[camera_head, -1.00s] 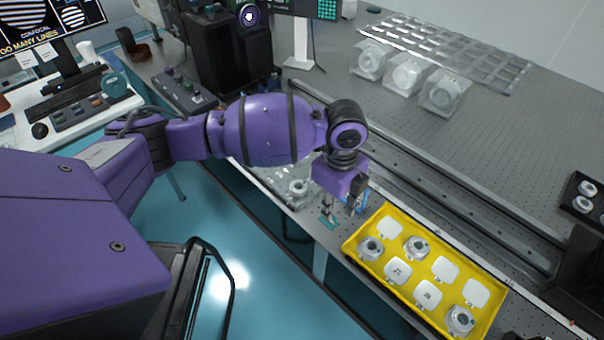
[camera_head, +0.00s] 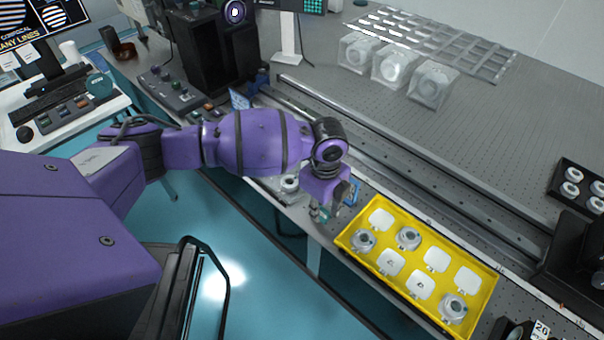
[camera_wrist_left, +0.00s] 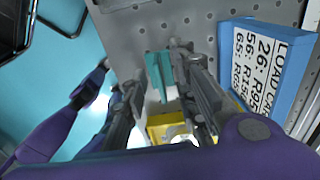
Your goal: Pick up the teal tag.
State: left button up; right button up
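The teal tag (camera_wrist_left: 158,72) shows in the left wrist view between the two fingers of my left gripper (camera_wrist_left: 160,92), closer to the right-hand finger. A gap shows between the tag and the left-hand finger. The fingers are apart. In the head view my left gripper (camera_head: 326,212) points down at the table's front edge, left of the yellow tray, and mostly hides the tag. My right gripper is not in view.
A blue-framed card (camera_wrist_left: 262,75) with printed text stands right of the gripper. The yellow tray (camera_head: 345,240) with white tiles and round grey parts is close by. A long rail (camera_head: 400,152) runs behind. The floor lies off the front edge.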

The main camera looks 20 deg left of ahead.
pick_arm(q)
jog(key=shift+w+r, duration=0.15)
jog(key=shift+r, duration=0.05)
grip_shut()
